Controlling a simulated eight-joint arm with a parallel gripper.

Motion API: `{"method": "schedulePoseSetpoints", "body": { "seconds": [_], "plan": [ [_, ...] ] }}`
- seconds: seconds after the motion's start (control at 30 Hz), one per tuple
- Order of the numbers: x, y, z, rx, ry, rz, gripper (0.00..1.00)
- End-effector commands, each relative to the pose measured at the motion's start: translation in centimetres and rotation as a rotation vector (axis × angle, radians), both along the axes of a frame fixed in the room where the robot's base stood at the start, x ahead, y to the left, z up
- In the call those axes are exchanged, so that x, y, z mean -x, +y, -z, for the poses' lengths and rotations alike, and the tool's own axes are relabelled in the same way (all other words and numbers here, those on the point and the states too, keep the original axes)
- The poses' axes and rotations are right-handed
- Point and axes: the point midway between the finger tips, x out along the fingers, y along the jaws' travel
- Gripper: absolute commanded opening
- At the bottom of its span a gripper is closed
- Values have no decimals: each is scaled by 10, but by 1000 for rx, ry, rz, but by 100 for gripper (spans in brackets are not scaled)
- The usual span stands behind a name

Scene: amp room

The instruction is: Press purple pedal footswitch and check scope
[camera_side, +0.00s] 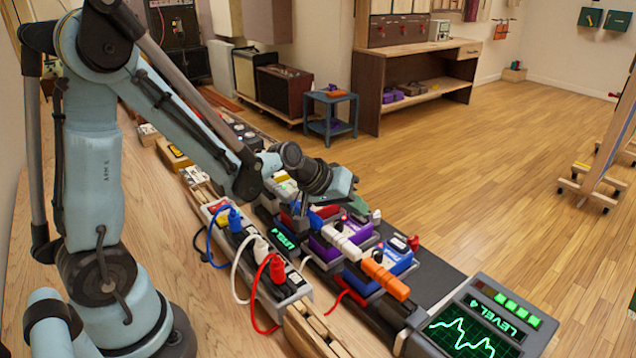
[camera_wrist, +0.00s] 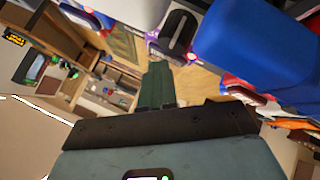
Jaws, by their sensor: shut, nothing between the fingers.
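The purple pedal (camera_side: 328,247) sits on the dark pedalboard in the side view, with a white plug (camera_side: 345,241) lying across its front. My gripper (camera_side: 358,205) is shut and empty, its green fingertips just above the far end of the purple pedal. Contact with its footswitch cannot be told, because the arm and fingers hide part of it. In the wrist view my green fingers (camera_wrist: 156,85) are together, below a black pedal part (camera_wrist: 178,32) with purplish edges. The scope (camera_side: 480,325) at lower right shows a jagged green trace, green bars and the text "LEVEL 4".
A blue pedal (camera_side: 385,268) with an orange plug (camera_side: 386,278) stands right of the purple one. A power strip (camera_side: 292,290) with blue, white and red plugs runs along the near side. A blue side table (camera_side: 331,100) and open wooden floor lie behind.

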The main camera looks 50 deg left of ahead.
Motion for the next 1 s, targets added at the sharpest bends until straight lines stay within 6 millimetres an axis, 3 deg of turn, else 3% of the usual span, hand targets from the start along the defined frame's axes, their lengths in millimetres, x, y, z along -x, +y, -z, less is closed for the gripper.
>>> {"method": "schedulePoseSetpoints", "body": {
  "seconds": [0.4, 0.73, 1.0],
  "plan": [
    [1, 0, -16, 0, 1, 0, 0],
    [1, 0, -18, 0, 1, 1, 0],
    [1, 0, -40, 0, 1, 1, 0]
  ]
}}
